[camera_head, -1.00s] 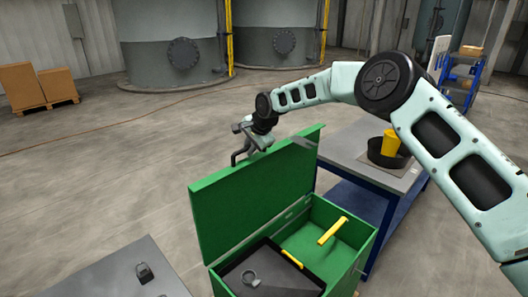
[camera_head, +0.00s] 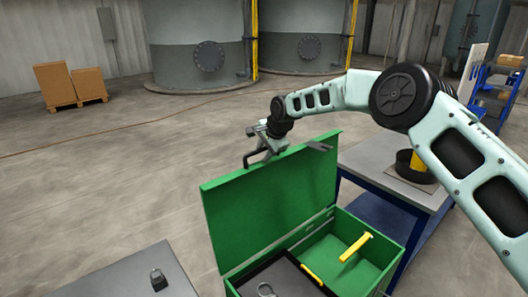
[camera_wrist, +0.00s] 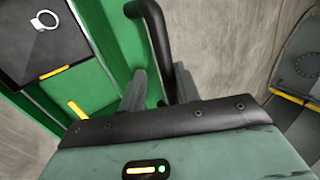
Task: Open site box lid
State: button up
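The green site box (camera_head: 340,215) stands open, its lid (camera_head: 275,195) raised roughly upright on the hinged side. My gripper (camera_head: 262,146) is at the lid's top edge, beside a dark bar handle (camera_head: 246,160). In the wrist view, the handle (camera_wrist: 160,45) runs down to my two fingers (camera_wrist: 157,88), which stand a little apart. Green shows in the gap between them. Whether they press on the handle cannot be seen. The open box also shows in the wrist view (camera_wrist: 95,80).
Inside the box are a dark tray (camera_head: 280,280), a yellow handle (camera_head: 355,247) and a grey ring-shaped item (camera_head: 266,290). A blue-framed table (camera_head: 395,180) stands close on the right. A grey surface with a padlock (camera_head: 158,279) lies at front left.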

jog(key=b+v, duration=0.6)
jog(key=v, duration=1.1)
jog(key=shift+s+r, duration=0.15)
jog(key=shift+r, duration=0.1)
jog(key=s+a+f+n+g+b, duration=0.1)
jog(key=s+a+f+n, duration=0.3)
jog(key=s, duration=0.7)
jog(key=s+a+f+n+g, duration=0.15)
jog(key=s+n, duration=0.35)
jog(key=s, duration=0.6)
jog(key=s+d+f+n+h, duration=0.1)
jog(key=s+d+f+n, duration=0.2)
jog(key=s, duration=0.5)
jog(key=s+d+f+n+g+h+b, duration=0.1)
jog(key=s+d+f+n, duration=0.2)
jog(key=s, duration=0.6)
jog(key=s+d+f+n+g+h, duration=0.1)
jog(key=s+d+f+n, duration=0.2)
jog(key=s, duration=0.5)
jog(key=shift+s+d+f+n, duration=0.3)
jog(key=shift+s+d, duration=0.1)
jog(key=shift+d, duration=0.5)
jog(key=shift+d, duration=0.1)
